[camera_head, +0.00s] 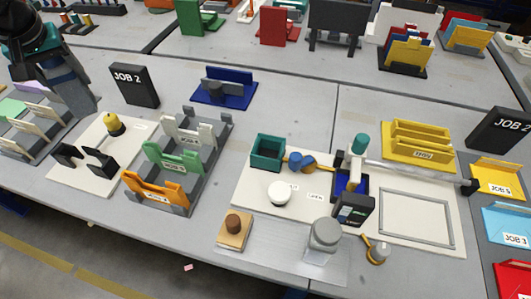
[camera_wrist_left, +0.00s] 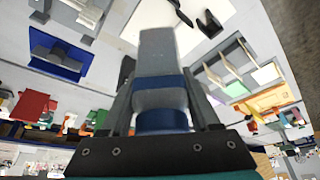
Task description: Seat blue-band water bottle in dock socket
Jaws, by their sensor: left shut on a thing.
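My left gripper (camera_head: 60,76) is at the upper left of the head view, above the left end of the bench. It is shut on the blue-band water bottle (camera_head: 74,94), a grey body that slants down out of the jaws. In the left wrist view the bottle (camera_wrist_left: 158,58) sits between the two fingers (camera_wrist_left: 160,98), with a blue band around it and a blue end near the palm. A blue holder with a dark round cup (camera_head: 225,88), possibly the dock socket, stands apart from the bottle to the right. My right gripper is not in view.
A black JOB 2 sign (camera_head: 134,86) stands between gripper and blue holder. In front are a white board (camera_head: 85,184) with black brackets and a yellow-topped item, and a grey rack (camera_head: 183,196) of coloured holders. Slotted trays (camera_head: 22,143) lie below the gripper. Bare bench surrounds the blue holder.

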